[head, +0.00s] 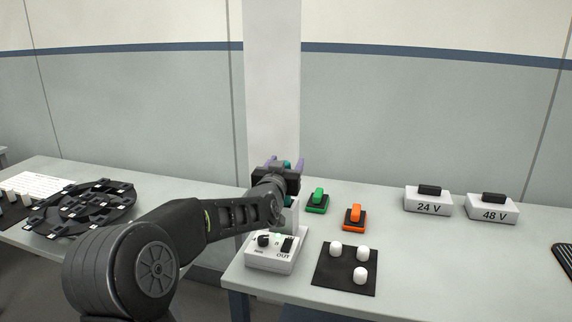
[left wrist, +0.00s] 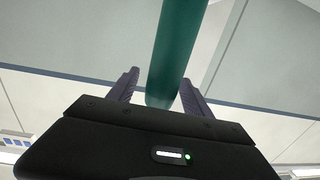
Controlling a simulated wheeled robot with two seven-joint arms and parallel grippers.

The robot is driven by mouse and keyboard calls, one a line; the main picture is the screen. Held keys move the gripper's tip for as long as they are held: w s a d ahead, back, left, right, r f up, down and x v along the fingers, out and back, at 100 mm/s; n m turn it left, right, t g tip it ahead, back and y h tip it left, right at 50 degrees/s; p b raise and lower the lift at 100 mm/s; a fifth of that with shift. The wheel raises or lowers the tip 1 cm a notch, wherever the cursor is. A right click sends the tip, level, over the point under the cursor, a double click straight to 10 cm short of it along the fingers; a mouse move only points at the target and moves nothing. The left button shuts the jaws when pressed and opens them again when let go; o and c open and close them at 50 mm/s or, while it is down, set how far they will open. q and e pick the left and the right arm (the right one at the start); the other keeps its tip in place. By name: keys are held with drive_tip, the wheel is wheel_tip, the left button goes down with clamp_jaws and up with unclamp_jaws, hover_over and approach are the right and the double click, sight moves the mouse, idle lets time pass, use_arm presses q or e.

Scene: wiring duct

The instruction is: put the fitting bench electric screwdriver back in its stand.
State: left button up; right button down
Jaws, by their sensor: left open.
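My left gripper (head: 284,164) is above the left part of the right-hand bench, seen from behind. Its purple fingers are open. In the left wrist view, a dark teal cylinder (left wrist: 173,50), which looks like the electric screwdriver, runs between the open fingers (left wrist: 159,78). In the head view only a bit of teal shows between the fingers. A pale upright part (head: 291,218), possibly the stand, is mostly hidden behind my gripper and wrist. My right gripper is not in view.
A white control box (head: 270,262) marked OUT stands at the bench's front left. A green clamp-like piece (head: 317,203), an orange one (head: 355,217) and a black mat (head: 343,278) with white knobs lie to its right. Boxes marked 24 V (head: 428,207) and 48 V (head: 491,214) stand farther right.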

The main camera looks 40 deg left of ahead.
use_arm(q)
drive_tip(key=b+v, duration=0.1)
drive_tip(key=v, duration=0.6)
drive_tip(key=shift+s, duration=0.35)
drive_tip(key=shift+d, duration=0.15)
idle(0.5)
